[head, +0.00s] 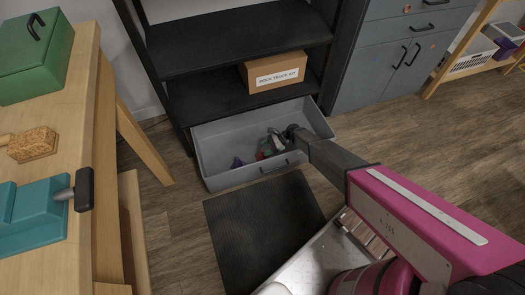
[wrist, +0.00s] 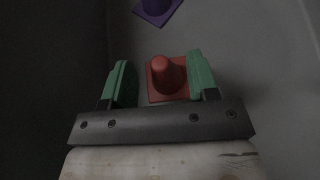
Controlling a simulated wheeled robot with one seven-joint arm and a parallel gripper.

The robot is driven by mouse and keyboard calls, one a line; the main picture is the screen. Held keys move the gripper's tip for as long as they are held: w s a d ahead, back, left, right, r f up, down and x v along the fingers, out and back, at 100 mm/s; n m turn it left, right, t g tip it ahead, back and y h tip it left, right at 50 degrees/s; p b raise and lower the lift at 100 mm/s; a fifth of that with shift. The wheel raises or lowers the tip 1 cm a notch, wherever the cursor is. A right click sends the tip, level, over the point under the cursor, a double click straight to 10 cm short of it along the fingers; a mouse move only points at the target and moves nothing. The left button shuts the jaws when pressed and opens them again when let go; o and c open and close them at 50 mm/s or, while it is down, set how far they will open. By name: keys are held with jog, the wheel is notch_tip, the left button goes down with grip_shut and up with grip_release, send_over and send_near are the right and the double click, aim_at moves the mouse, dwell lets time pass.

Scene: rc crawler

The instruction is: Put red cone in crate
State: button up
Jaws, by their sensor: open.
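The red cone (wrist: 168,76) stands on its square base in the wrist view, between the two green fingers of my gripper (wrist: 159,66) and closer to the right finger. My gripper is open; I cannot tell whether a finger touches the cone. In the head view my gripper (head: 272,143) reaches down into a grey pull-out bin (head: 222,133) under the black shelves. The red cone (head: 262,152) shows only as a small patch there, partly hidden by the fingers. A white slotted crate (head: 472,62) sits on the wooden shelf at the far right.
A purple cone (head: 237,162) lies in the bin's left part and also shows in the wrist view (wrist: 158,8). The bin's walls surround my gripper. A black mat (head: 262,230) lies before it; a wooden workbench (head: 60,180) stands left.

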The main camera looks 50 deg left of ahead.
jog(key=v, duration=0.9)
jog(key=shift+w+r, duration=0.2)
jog(key=shift+w, duration=0.05)
jog(key=shift+d, duration=0.15)
jog(key=w+d+r+n+t, duration=0.1)
jog(key=w+d+r+t, duration=0.1)
jog(key=w+d+r, duration=0.75)
jog(key=w+d+r+n+t, duration=0.15)
jog(key=w+d+r, duration=0.35)
jog(key=d, duration=0.7)
jog(key=w+d+r+t, duration=0.3)
jog(key=w+d+r, duration=0.2)
jog(key=w+d, duration=0.45)
jog(key=d+r+t+h, duration=0.1)
jog(key=d+r, duration=0.5)
jog(key=d, duration=0.7)
jog(key=d+r+n+t+h, duration=0.1)
jog(key=d+r, duration=0.5)
jog(key=d, duration=0.8)
jog(key=d+r+n+t+h, duration=0.1)
jog(key=d+r, duration=0.5)
jog(key=d, duration=0.8)
jog(key=shift+s+t+h, duration=0.25)
jog(key=shift+t+h, duration=0.55)
jog(key=shift+t, duration=0.15)
